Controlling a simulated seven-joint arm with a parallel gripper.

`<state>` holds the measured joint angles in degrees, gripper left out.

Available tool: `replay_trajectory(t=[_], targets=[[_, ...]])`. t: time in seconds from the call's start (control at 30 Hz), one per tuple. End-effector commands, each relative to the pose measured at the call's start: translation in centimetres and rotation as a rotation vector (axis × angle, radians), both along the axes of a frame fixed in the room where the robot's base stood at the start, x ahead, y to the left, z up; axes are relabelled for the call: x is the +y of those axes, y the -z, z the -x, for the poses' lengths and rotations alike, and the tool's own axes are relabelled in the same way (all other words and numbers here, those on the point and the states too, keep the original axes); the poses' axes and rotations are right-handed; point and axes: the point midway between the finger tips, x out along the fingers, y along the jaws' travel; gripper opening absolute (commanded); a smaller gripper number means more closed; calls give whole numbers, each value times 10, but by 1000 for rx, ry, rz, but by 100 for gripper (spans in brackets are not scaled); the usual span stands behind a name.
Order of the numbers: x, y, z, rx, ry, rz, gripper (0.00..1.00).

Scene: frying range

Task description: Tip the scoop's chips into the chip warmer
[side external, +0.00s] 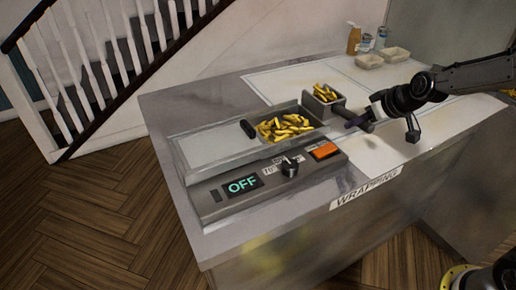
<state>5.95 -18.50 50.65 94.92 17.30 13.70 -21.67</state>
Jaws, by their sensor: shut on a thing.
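The scoop (331,110) is a small grey metal box with yellow chips (325,92) in it. It is upright, just beyond the right end of the chip warmer, and its handle (360,123) points toward my gripper. My gripper (366,114) is shut on the scoop's handle; the fingertips are small and partly hidden here. The chip warmer (203,153) is a long metal unit on the counter, with a pile of chips in the open well at its right part. Its front panel has a display (243,185) reading OFF, a black knob (290,166) and an orange switch (325,151).
A pale board (300,78) lies behind the scoop. Two pale trays (369,61) and (396,54), an orange-brown bottle (354,40) and small jars (380,38) stand at the back. A WRAPPING label (364,188) marks the counter's front edge. A stair railing is at the left.

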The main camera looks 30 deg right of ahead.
Motion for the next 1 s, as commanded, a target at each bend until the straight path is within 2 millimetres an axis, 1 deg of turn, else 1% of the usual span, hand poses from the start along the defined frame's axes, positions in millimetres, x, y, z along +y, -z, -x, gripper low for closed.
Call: replay_trajectory(t=[0.43, 0.57, 0.67, 0.77, 1.0], targets=[[0, -2, -1, -4, 1, 1, 0], [0, -10, -1, -6, -1, 1, 0], [0, -25, -2, -8, -1, 2, 0], [0, -50, -2, -11, -1, 2, 0], [0, -115, -2, -11, 0, 1, 0]])
